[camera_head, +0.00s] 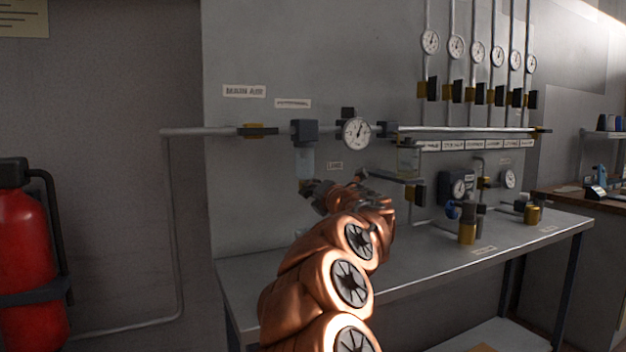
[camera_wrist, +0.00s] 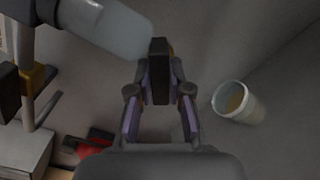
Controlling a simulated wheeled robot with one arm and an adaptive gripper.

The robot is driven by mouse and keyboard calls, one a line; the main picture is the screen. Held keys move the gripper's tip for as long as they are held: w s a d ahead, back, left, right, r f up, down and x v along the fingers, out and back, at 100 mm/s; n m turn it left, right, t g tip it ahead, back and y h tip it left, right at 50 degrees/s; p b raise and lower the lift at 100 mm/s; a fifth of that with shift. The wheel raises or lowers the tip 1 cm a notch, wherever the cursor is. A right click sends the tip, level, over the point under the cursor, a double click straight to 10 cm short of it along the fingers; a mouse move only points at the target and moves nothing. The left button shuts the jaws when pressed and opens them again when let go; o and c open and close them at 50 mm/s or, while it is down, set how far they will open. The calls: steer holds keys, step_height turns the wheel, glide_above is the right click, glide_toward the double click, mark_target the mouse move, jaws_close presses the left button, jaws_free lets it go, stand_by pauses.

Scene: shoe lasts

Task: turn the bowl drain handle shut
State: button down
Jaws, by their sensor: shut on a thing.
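The bowl drain handle (camera_wrist: 158,68) is a small dark block just beyond the lower end of the clear bowl (camera_wrist: 103,27) in the wrist view. My gripper (camera_wrist: 158,84) is shut on this handle, with one finger on each side. In the head view the clear bowl (camera_head: 305,163) hangs under a dark block on the air pipe. My gripper (camera_head: 316,190) is just below it there, partly covered by my copper arm, and the handle cannot be made out. Whether the handle stands open or closed cannot be told.
A pale cup (camera_wrist: 250,108) with yellowish contents stands right of my gripper in the wrist view. A round gauge (camera_head: 356,133) sits right of the bowl. The grey bench (camera_head: 450,268) carries brass valves (camera_head: 467,233). A red extinguisher (camera_head: 30,260) stands far left.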

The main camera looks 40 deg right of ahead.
steer(key=m+p, duration=0.3)
steer(key=p, duration=0.1)
steer(key=shift+r+m, duration=0.35)
steer(key=shift+m, duration=0.05)
steer(key=m+p, duration=0.2)
steer(key=p, duration=0.1)
steer(key=shift+f, duration=0.15)
steer(key=shift+f+m+p, duration=0.1)
steer(key=shift+m+p, duration=0.5)
steer(key=shift+m, duration=0.1)
steer(key=shift+f, duration=0.1)
steer(key=c, duration=1.1)
jaws_free()
steer(key=v, duration=1.2)
